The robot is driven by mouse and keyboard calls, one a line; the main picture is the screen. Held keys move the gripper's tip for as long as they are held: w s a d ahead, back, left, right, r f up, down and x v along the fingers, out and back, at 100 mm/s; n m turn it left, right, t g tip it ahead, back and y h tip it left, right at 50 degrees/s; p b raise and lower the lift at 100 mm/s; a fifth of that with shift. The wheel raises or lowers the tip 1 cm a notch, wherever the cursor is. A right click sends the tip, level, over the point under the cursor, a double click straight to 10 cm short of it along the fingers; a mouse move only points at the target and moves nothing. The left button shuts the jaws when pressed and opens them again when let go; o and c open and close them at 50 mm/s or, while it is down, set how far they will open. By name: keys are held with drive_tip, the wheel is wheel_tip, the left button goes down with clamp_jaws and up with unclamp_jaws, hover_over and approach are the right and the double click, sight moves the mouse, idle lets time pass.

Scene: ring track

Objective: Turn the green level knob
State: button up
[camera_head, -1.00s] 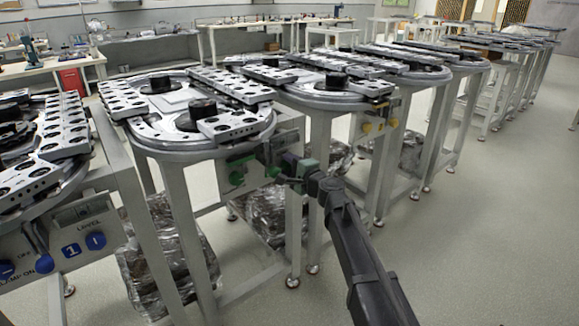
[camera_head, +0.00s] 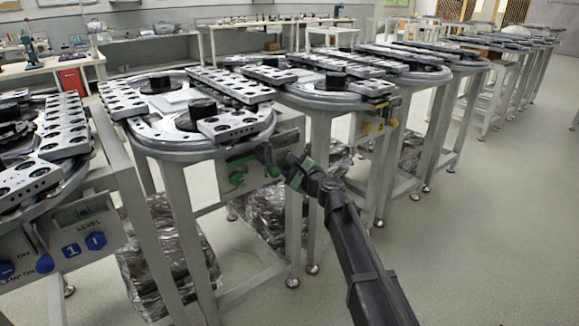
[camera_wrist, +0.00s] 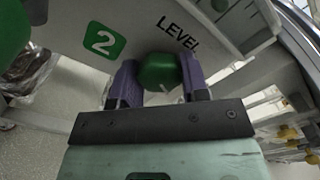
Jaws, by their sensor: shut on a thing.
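The green level knob (camera_wrist: 160,72) is in the wrist view, on a grey panel below the printed word LEVEL (camera_wrist: 180,34) and right of a green label with the number 2 (camera_wrist: 104,40). My gripper (camera_wrist: 158,84) has its two purple fingers on either side of the knob, shut on it. In the head view my gripper (camera_head: 284,166) is at the panel's right part, where my arm partly hides the knob. Other green knobs (camera_head: 237,178) show on the panel to the left.
Part of another green knob (camera_wrist: 12,30) fills the wrist view's upper left corner. In the head view, a station with blue knobs (camera_head: 72,250) stands at left and one with yellow knobs (camera_head: 372,127) behind. Floor at right is clear.

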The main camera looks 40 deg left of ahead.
idle(0.3)
drive_tip(key=o, duration=0.9)
drive_tip(key=shift+d, duration=0.1)
drive_tip(key=v, duration=1)
drive_tip(key=shift+d, duration=0.35)
